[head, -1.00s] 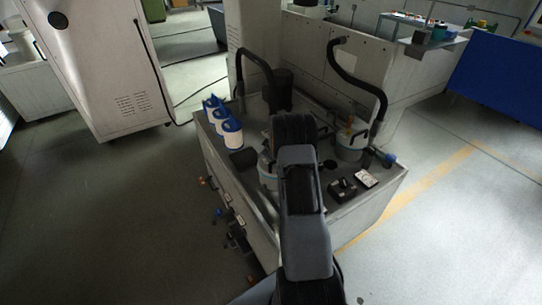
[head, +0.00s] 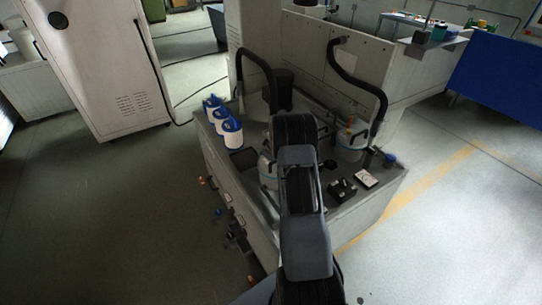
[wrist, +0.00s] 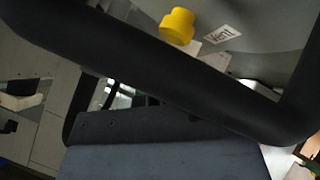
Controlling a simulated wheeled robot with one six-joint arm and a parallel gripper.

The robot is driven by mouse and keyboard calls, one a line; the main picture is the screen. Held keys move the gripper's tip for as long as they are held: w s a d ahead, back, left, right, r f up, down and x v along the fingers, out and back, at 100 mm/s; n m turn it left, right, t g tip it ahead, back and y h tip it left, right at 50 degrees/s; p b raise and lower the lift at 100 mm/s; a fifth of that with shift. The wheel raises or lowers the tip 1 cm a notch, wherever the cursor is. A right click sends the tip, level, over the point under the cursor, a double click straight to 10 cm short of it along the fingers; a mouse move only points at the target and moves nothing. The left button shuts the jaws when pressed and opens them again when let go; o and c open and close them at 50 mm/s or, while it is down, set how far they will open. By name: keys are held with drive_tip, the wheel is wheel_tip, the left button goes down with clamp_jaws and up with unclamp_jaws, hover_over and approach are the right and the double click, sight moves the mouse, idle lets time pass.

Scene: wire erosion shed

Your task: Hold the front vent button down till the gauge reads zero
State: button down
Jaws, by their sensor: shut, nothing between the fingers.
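A yellow push button (wrist: 177,26) sits on a grey surface near the top of the wrist view, with a white label (wrist: 222,33) reading "VENT" beside it. Part of my gripper (wrist: 165,128) shows as a dark block at the bottom of the wrist view. It is shut and empty, and apart from the button in the picture. A thick black bar or hose crosses between them. In the head view my arm hides my gripper and much of the left pot (head: 266,170). The right pot (head: 350,152) has small orange parts on top. I cannot make out a gauge reading.
The bench (head: 367,212) carries blue-and-white canisters (head: 232,134) at left, a black box (head: 342,189) and a white card (head: 367,179) at right. Black hoses (head: 357,85) arch over its back. Valves stick out of its left side. Open floor lies left and right.

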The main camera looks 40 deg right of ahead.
drive_tip(key=shift+s+f+g+p, duration=0.3)
drive_tip(key=shift+s+f, duration=0.4)
drive_tip(key=shift+f, duration=0.1)
drive_tip(key=r+p, duration=0.2)
drive_tip(key=r, duration=0.1)
drive_tip(key=r+p, duration=0.2)
drive_tip(key=shift+s+d, duration=0.15)
drive_tip(key=shift+s, duration=0.15)
drive_tip(key=shift+w+a+r, duration=0.2)
drive_tip(key=shift+w+r, duration=0.05)
drive_tip(key=shift+r, duration=0.05)
drive_tip(key=shift+w, duration=0.15)
